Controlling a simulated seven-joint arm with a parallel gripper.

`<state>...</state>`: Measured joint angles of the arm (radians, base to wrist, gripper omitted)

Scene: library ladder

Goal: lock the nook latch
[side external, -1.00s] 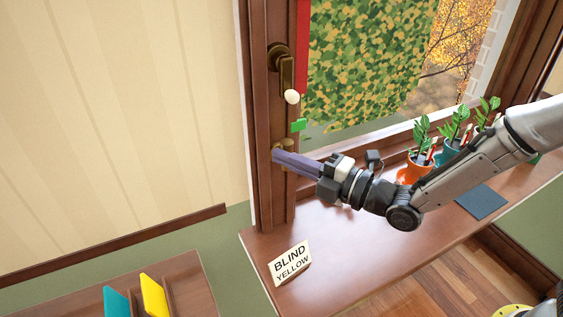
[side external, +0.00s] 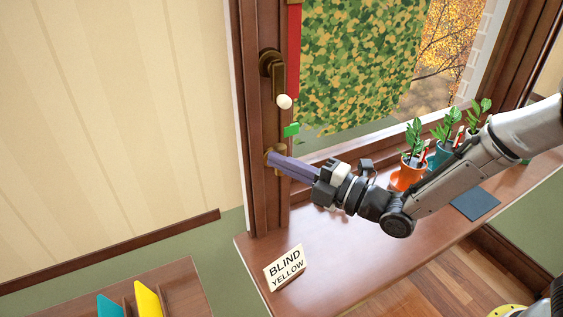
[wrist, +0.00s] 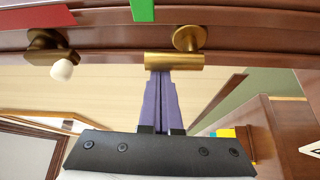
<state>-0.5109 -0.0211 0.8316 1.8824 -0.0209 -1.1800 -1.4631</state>
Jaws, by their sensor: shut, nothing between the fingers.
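The brass latch (side external: 280,150) is on the brown window frame, below a green tab (side external: 291,129). In the wrist view the latch shows as a brass bar (wrist: 174,60) beside a round brass boss (wrist: 188,38), with the green tab (wrist: 143,9) above. My gripper (side external: 270,158) has long purple fingers, shut and empty. In the wrist view its fingertips (wrist: 160,72) are at the lower edge of the bar; I cannot tell whether they touch it. In the side view the fingers partly cover the latch.
A window handle with a white knob (side external: 284,101) is above the latch, near a red strip (side external: 294,50). The sill (side external: 330,245) holds potted plants (side external: 410,168) and a "BLIND YELLOW" sign (side external: 285,267). A patterned green and yellow blind (side external: 355,60) hangs at the window.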

